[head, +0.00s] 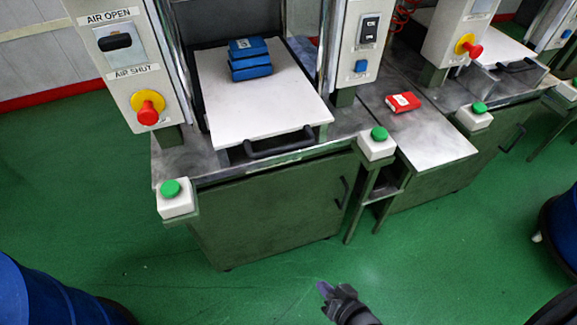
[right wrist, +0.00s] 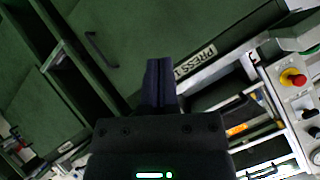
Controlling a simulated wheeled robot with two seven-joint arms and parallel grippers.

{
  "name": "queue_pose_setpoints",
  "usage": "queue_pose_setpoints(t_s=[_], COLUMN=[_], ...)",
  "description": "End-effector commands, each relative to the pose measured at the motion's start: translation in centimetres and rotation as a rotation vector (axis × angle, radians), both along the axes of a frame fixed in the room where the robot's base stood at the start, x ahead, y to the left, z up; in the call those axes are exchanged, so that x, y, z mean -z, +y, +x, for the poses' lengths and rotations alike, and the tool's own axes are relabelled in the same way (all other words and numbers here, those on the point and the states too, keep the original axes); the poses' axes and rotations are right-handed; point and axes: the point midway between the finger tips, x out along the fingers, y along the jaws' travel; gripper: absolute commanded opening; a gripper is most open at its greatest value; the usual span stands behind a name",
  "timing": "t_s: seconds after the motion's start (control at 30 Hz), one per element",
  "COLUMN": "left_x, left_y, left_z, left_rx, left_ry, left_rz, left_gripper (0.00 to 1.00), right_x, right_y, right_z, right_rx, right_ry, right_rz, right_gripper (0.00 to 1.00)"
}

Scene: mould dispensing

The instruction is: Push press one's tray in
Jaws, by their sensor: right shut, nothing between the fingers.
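Press one's tray (head: 235,110) is a pale flat plate with a black bar handle (head: 280,143) at its front edge. It sticks out between the press's uprights, over the metal bench top. Two stacked blue blocks (head: 250,68) lie on its back part. My right gripper (head: 324,288) is low in front of the green cabinet, apart from the tray and its handle. In the right wrist view its dark fingers (right wrist: 160,72) are together and empty, with the "PRESS 1" label (right wrist: 195,62) beyond them. My left gripper is not in view.
Green buttons on white boxes (head: 171,190) (head: 378,136) flank the bench front. A control box with a red knob (head: 148,112) stands left of the tray. Blue round containers stand at the lower corners. Green floor in front is clear.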

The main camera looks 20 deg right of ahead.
Motion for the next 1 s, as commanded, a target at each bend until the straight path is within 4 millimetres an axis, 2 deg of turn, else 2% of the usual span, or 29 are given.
queue_pose_setpoints(t_s=[0.03,0.1,0.2,0.27,0.3,0.33,0.4,0.57,1.0], left_x=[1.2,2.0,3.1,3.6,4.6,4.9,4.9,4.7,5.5], left_y=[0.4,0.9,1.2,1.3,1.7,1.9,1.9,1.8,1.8], left_z=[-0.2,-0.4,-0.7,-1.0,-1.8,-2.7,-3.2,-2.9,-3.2], left_rx=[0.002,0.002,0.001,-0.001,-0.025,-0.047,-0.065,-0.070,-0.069], left_ry=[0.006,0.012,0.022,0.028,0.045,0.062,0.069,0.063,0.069], left_rz=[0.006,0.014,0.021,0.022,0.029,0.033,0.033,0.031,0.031], left_gripper=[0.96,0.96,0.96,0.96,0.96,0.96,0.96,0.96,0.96], right_x=[-1.7,-5.6,-11.2,-14.0,-14.5,-15.1,-16.1,-17.0,-18.6], right_y=[0.7,1.5,2.0,2.0,1.5,1.2,0.8,0.9,1.3], right_z=[1.8,4.1,6.0,6.4,6.7,6.8,7.2,9.6,18.6], right_rx=[0.050,0.131,0.226,0.268,0.325,0.350,0.378,0.379,0.378], right_ry=[-0.095,-0.234,-0.400,-0.471,-0.510,-0.534,-0.560,-0.565,-0.563], right_rz=[0.118,0.329,0.649,0.818,0.925,0.980,1.044,1.052,1.044], right_gripper=[0.00,0.00,0.00,0.00,0.00,0.00,0.00,0.00,0.00])
